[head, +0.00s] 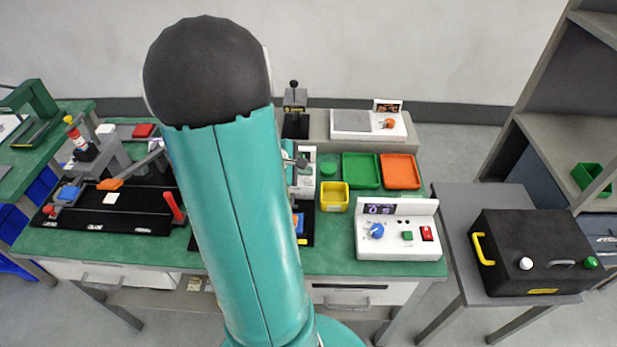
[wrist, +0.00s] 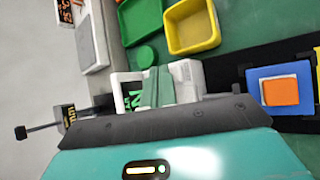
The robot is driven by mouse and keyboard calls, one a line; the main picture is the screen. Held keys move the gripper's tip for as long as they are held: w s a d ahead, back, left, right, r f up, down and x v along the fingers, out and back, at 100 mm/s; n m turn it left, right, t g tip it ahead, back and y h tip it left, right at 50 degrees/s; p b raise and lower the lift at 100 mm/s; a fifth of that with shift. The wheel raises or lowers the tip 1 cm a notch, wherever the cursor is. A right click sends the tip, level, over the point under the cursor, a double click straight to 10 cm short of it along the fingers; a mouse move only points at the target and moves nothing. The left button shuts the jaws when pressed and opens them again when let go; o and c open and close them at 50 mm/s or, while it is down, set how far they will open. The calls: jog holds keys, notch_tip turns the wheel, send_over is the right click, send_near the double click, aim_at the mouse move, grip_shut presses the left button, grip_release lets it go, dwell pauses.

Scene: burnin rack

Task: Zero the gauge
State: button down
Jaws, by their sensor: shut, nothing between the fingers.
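A white unit with a dark screen and bright green characters, which looks like the gauge (wrist: 132,97), lies right by my fingers in the wrist view. In the head view part of a white unit (head: 308,186) shows beside my arm, left of the green tray. My gripper (wrist: 157,84) is shut and empty, its greenish fingers in front of the white unit. I cannot tell whether they touch it. The gauge's reading is partly covered and cannot be read. In the head view my arm hides most of the gripper.
A yellow bin (head: 334,198), green tray (head: 361,171) and orange tray (head: 401,171) stand right of the arm. A white box with a blue knob (head: 397,246) is at the bench front. A black fixture (head: 110,212) lies left. A black case (head: 525,250) sits on a side table.

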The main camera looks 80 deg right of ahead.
jog(key=shift+r, duration=0.35)
jog(key=shift+r, duration=2.5)
jog(key=shift+w, duration=0.1)
